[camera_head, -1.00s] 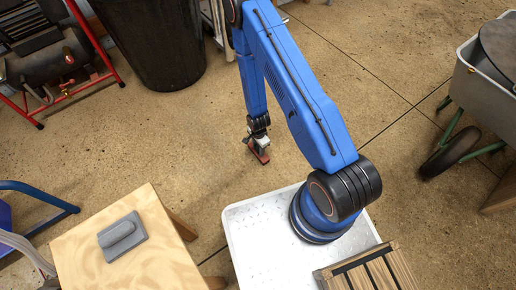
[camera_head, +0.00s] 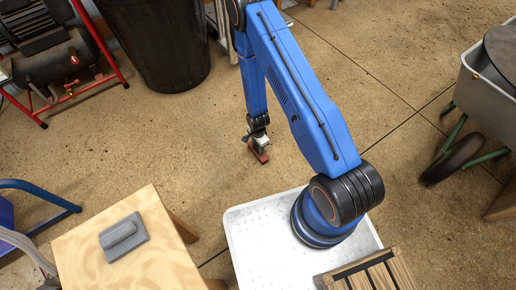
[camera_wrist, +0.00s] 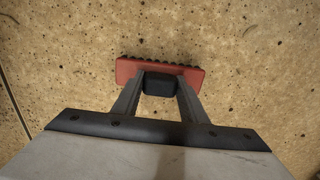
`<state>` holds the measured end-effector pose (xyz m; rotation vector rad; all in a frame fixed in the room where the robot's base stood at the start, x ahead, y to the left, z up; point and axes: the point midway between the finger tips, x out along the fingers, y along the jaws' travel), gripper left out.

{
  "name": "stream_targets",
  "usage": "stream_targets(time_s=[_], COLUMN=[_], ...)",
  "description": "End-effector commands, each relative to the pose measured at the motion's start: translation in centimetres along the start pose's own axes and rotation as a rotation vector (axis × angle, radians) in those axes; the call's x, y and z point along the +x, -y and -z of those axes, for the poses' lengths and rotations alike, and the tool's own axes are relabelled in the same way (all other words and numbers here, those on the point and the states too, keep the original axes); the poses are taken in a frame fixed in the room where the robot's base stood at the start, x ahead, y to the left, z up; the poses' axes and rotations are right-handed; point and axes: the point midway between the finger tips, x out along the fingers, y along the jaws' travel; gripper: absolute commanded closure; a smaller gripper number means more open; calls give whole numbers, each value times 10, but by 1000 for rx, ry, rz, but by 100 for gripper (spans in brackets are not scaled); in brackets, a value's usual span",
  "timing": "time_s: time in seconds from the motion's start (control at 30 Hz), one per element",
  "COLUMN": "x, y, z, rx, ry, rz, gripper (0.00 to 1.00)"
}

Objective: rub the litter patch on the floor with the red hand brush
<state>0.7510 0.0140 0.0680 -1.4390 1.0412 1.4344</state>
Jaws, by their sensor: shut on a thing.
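The red hand brush (camera_wrist: 190,77) is in my gripper (camera_wrist: 160,88), which is shut on the dark block-shaped grip on its back. In the head view the red brush (camera_head: 260,156) is low at the floor, below my gripper (camera_head: 258,143), in the middle of the picture. Whether its bristles touch the floor I cannot tell. The speckled concrete floor (camera_wrist: 70,60) shows all around the brush in the wrist view. Dark specks are scattered over it, but I cannot make out a distinct litter patch.
A wooden table (camera_head: 80,255) with a grey float-like tool (camera_head: 123,238) stands at the lower left. A black bin (camera_head: 155,45) and a red-framed compressor (camera_head: 60,65) stand at the back left. A wheelbarrow (camera_head: 485,90) is at the right. The floor around the brush is open.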

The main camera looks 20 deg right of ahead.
Motion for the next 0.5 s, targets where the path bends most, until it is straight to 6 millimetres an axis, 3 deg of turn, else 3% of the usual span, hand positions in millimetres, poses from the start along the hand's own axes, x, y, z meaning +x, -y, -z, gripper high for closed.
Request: stream_targets(time_s=[0.5], x=[0], y=[-21], z=[0], rx=[0], ry=[1], rz=[-4], gripper=[79])
